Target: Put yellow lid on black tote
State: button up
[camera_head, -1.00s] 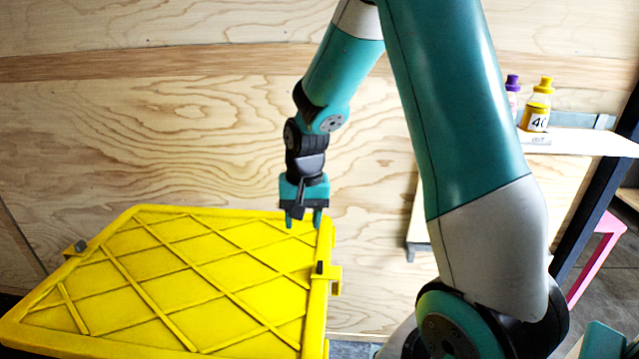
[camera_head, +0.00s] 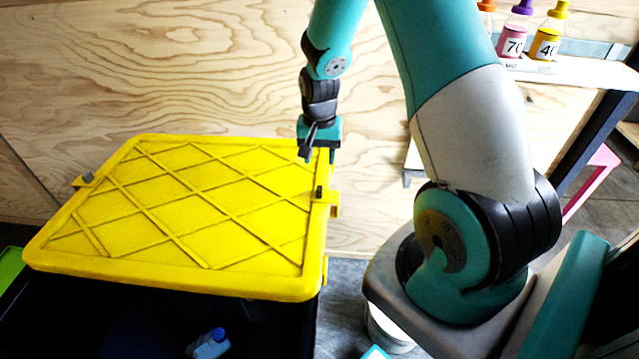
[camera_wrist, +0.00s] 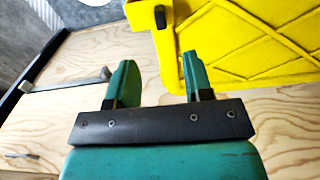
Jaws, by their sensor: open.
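The yellow lid (camera_head: 190,215) lies ribbed side up over the far part of the black tote (camera_head: 90,310). The near part of the tote is uncovered, and its dark inside shows below the lid's near edge. My gripper (camera_head: 318,155) points down at the lid's far right corner. In the wrist view my gripper (camera_wrist: 160,80) is open, with nothing clearly held between its fingers. The lid (camera_wrist: 250,45) fills the upper right there, and its edge is close beside the right finger. I cannot tell whether they touch.
A blue and white bottle (camera_head: 210,343) is inside the tote. A green edge (camera_head: 10,268) shows at the far left. A plywood wall (camera_head: 180,70) stands behind. A shelf (camera_head: 570,72) with several labelled bottles is at the right. Grey floor (camera_head: 345,300) shows between tote and my base.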

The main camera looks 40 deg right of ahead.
aim_at(319, 189)
notch_tip(319, 189, down, 13)
jog(key=shift+r+p, duration=0.2)
jog(key=shift+p, duration=0.7)
grip_shut()
dwell(0.9)
